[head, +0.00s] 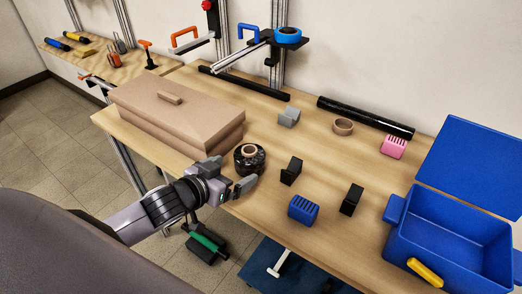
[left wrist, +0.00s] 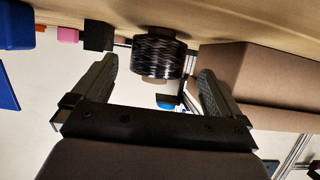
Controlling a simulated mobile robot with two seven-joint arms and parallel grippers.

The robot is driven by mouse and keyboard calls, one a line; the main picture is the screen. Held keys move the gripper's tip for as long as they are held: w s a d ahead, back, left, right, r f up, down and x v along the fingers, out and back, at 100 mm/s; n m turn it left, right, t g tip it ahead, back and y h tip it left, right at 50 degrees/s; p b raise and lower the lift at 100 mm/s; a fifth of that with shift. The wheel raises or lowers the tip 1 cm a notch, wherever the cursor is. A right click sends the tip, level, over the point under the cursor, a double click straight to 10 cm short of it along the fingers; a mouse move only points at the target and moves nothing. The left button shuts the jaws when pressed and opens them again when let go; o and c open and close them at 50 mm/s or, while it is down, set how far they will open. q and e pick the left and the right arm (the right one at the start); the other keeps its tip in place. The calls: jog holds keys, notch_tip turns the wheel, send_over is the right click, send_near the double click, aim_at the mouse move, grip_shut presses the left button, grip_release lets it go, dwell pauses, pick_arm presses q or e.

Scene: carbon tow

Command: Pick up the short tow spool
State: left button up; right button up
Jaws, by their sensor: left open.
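The short tow spool (head: 250,160) is a squat black woven-looking roll with a tan core. It stands on the wooden table near its front edge, right of the brown box. My left gripper (head: 229,174) is open and empty just in front of the spool. In the left wrist view the spool (left wrist: 159,54) appears between the two spread fingers of my left gripper (left wrist: 158,68), with a visible gap on each side. I cannot tell how far the fingertips reach along it. My right gripper is not in view.
The brown lidded box (head: 170,115) stands close to the left of the spool. Black blocks (head: 291,171) and a blue slotted block (head: 303,209) lie to the right. A blue open bin (head: 450,245) is at the far right. A black tube (head: 365,117) lies at the back.

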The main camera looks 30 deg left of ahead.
aim_at(247, 162)
pick_arm(q)
jog(key=shift+w+a+f, duration=0.1)
jog(key=shift+w+a, duration=0.1)
jog(key=shift+w, duration=0.3)
jog(key=shift+d+p+x, duration=0.15)
jog(key=shift+p+x, duration=0.05)
jog(key=shift+x, duration=1.25)
jog(key=shift+d+p+x, duration=0.2)
jog(key=shift+x, duration=1.25)
jog(key=shift+r, duration=0.2)
jog(key=c, duration=1)
